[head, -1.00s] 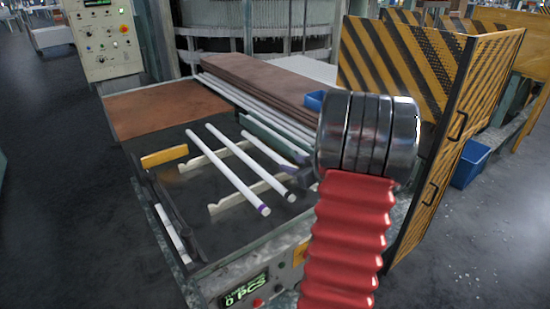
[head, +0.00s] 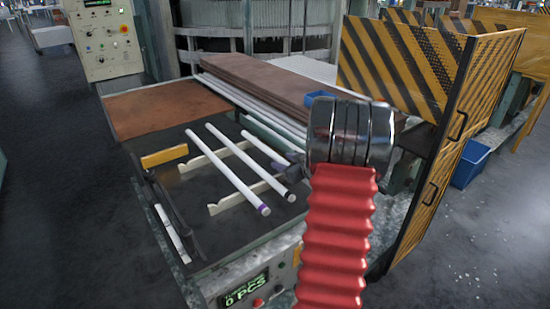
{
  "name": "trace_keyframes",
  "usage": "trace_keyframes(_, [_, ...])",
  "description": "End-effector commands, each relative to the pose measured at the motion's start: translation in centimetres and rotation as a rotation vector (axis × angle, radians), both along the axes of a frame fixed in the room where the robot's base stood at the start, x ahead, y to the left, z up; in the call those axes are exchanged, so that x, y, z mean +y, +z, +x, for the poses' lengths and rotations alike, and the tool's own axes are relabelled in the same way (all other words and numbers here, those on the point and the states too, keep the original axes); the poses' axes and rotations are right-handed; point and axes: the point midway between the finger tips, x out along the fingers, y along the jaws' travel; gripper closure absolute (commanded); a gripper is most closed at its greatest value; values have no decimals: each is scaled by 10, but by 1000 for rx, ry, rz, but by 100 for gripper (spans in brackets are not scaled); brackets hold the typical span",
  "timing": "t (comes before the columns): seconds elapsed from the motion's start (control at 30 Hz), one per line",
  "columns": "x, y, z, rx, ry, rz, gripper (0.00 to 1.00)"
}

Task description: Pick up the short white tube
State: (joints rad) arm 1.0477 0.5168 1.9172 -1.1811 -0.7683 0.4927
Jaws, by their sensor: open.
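A shorter white tube (head: 262,147) lies at the right of the rack on the dark table, its near end hidden by grey parts beside my wrist. To its left lie two longer white tubes, one with a purple near end (head: 228,172) and one with a black near end (head: 245,158). A short white strip or tube (head: 171,232) lies along the table's left edge; I cannot tell which. My gripper (head: 290,167) is open and mostly hidden behind my metal wrist; its grey part shows close to the near end of the shorter tube.
Pale notched rails (head: 235,199) support the tubes. A yellow block (head: 164,156) sits at left. More long white tubes (head: 240,98) lie behind, beside brown boards (head: 260,85). A striped yellow-black guard (head: 400,60) stands at right, with a blue bin (head: 470,163) beyond.

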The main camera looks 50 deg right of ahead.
Motion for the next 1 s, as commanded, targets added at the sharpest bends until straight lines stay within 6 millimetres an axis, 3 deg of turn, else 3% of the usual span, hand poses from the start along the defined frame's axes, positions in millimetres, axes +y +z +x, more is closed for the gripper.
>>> trace_keyframes(0.53, [0, -1, 1, 0, 0, 0, 58])
trace_keyframes(1.0, [0, -1, 1, 0, 0, 0, 90])
